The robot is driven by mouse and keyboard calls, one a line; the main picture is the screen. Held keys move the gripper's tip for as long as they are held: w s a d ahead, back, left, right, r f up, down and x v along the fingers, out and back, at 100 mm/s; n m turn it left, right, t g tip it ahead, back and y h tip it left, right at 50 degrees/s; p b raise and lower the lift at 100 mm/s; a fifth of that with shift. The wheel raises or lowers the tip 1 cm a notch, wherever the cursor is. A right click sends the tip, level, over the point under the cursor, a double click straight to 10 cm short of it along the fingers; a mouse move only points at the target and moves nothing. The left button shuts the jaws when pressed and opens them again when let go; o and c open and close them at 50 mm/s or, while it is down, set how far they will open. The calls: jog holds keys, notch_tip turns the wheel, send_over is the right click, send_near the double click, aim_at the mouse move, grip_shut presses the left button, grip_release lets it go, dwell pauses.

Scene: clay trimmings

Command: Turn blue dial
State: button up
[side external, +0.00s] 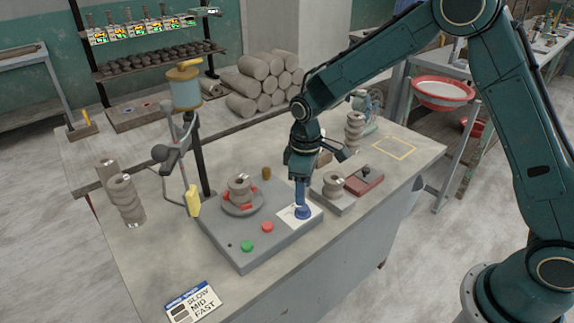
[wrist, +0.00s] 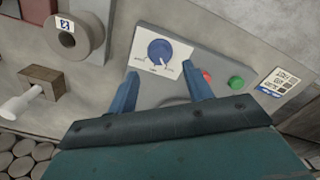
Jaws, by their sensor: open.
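The blue dial (wrist: 160,50) is round and sits on a white plate (wrist: 178,67) with small dark marks around it. In the side external view the dial (side external: 303,213) is at the right corner of the grey machine base (side external: 243,262), partly hidden by a finger. My gripper (wrist: 161,80) is open and empty. In the wrist view its two blue fingers stand left and right, with the dial showing between and just beyond the fingertips. In the side external view my gripper (side external: 302,203) points down just above the dial; I cannot tell whether it touches.
A red button (side external: 268,227) and a green button (side external: 247,246) are on the base. A turntable (side external: 242,209) holds a clay coil (side external: 239,189). Another clay spool (side external: 333,186) stands close right of the dial. A SLOW/MID/FAST card (side external: 193,303) lies at the front.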

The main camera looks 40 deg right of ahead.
aim_at(303, 210)
jog(key=shift+f, duration=2.75)
jog(key=shift+c, duration=0.2)
jog(key=c, duration=0.9)
